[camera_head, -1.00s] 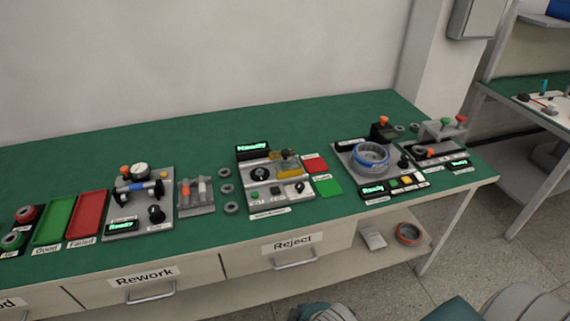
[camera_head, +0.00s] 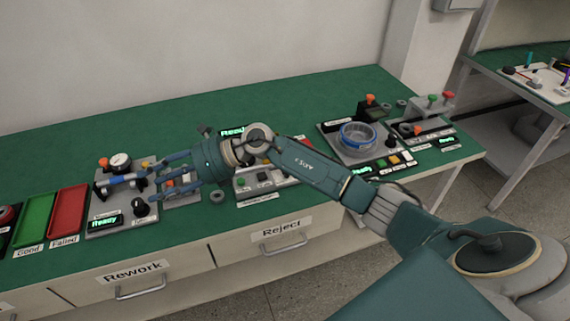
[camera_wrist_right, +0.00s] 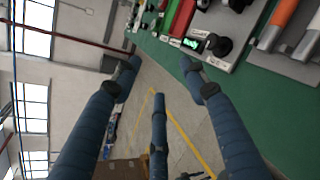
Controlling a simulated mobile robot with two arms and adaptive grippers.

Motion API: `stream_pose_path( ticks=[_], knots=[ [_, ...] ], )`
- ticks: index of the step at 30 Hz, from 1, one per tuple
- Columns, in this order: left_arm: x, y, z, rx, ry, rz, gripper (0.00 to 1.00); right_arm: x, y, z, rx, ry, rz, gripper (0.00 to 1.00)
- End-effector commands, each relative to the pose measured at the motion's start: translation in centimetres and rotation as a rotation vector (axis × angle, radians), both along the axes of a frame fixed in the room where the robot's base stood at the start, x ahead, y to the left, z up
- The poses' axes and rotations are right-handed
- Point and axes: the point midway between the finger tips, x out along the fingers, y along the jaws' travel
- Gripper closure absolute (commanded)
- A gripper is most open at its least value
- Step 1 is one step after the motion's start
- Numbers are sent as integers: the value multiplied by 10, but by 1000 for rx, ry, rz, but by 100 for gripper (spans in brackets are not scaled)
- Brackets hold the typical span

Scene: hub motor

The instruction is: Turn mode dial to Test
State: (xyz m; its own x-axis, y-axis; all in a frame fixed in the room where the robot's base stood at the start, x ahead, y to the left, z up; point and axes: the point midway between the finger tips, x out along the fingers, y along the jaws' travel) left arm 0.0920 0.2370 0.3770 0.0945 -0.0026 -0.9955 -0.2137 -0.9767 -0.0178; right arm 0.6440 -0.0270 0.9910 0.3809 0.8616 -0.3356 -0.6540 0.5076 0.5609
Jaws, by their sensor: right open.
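The left station (camera_head: 104,232) on the bench has a black knob (camera_head: 141,208) beside a green "Ready" display (camera_head: 104,222). The knob also shows in the wrist view (camera_wrist_right: 218,43). My right gripper (camera_head: 160,178) reaches over the bench from the right, with its blue fingers spread and empty. Its fingertips are just right of the left station, near the knob; in the wrist view, the fingers (camera_wrist_right: 158,78) show no contact with it. My right arm covers part of the middle station (camera_head: 244,199), including its dial. I cannot read which dial is marked Mode or Test. My left gripper is out of view.
Green (camera_head: 35,220) and red (camera_head: 68,212) trays lie left of the left station. A small fixture (camera_head: 182,198) with upright pieces stands under my fingers. The right station holds a blue-grey ring (camera_head: 358,136). The back strip of the bench is clear.

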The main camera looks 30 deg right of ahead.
Motion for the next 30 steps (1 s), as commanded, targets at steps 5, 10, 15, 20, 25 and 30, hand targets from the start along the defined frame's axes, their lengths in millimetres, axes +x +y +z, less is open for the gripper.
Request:
stream_pose_path(
  ticks=[5,10,15,20,25,30],
  knots=[
    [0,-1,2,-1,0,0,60,11,-139,-48,-618,47,156,57],
    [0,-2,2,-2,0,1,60,-6,-281,-38,-1009,235,187,57],
    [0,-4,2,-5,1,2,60,-25,-344,-18,-1155,360,180,57],
    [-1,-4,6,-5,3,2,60,-30,-353,-24,-1176,385,183,57],
    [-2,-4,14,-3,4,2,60,-31,-352,-53,-1173,387,183,57],
    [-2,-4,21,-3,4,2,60,-30,-351,-85,-1171,383,183,57]
  ],
)
